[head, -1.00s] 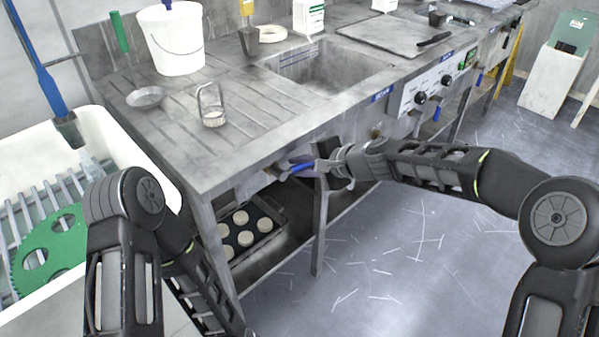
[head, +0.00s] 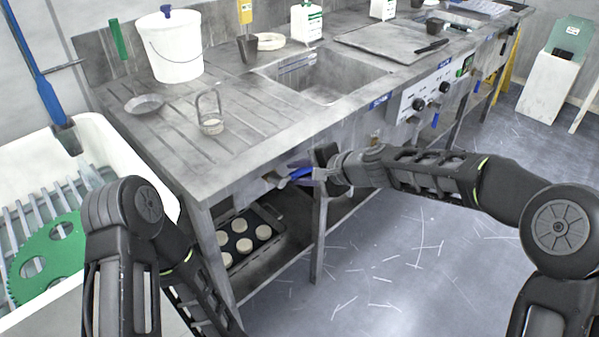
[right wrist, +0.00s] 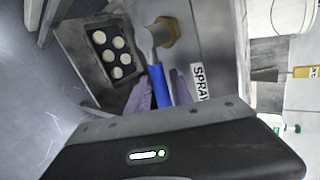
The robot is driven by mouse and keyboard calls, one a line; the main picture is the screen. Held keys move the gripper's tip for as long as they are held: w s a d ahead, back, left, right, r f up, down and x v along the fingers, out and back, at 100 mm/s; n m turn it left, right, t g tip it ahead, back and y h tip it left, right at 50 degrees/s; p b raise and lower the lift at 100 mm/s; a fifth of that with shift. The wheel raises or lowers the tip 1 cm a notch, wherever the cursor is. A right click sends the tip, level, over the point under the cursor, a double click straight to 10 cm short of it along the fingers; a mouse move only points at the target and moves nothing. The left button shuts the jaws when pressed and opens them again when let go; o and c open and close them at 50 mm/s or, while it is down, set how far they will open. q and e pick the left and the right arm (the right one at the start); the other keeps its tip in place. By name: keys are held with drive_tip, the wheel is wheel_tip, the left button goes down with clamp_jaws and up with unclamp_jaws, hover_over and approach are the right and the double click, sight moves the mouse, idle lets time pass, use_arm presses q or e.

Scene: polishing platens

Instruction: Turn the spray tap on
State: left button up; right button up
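The spray tap has a blue lever (right wrist: 160,86) on a pale metal body (right wrist: 148,42) with a brass-coloured fitting. A label reading SPRAY (right wrist: 200,82) is beside it in the right wrist view. In the head view the blue lever (head: 300,173) is under the bench's front edge, partly hidden by my right gripper (head: 308,172). In the right wrist view the fingers of my right gripper (right wrist: 161,88) are apart, one on each side of the lever. I cannot tell whether they touch it. My left arm is at lower left; its gripper is out of the picture.
The steel bench (head: 225,160) overhangs the tap, with a leg (head: 319,240) close to my right gripper. A tray of pale discs (head: 243,240) sits on the lower shelf. A control panel (head: 428,95) is further right.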

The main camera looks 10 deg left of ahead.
drive_tip(key=v, duration=0.7)
drive_tip(key=shift+s+d+r, duration=0.15)
drive_tip(key=shift+d+r, duration=0.1)
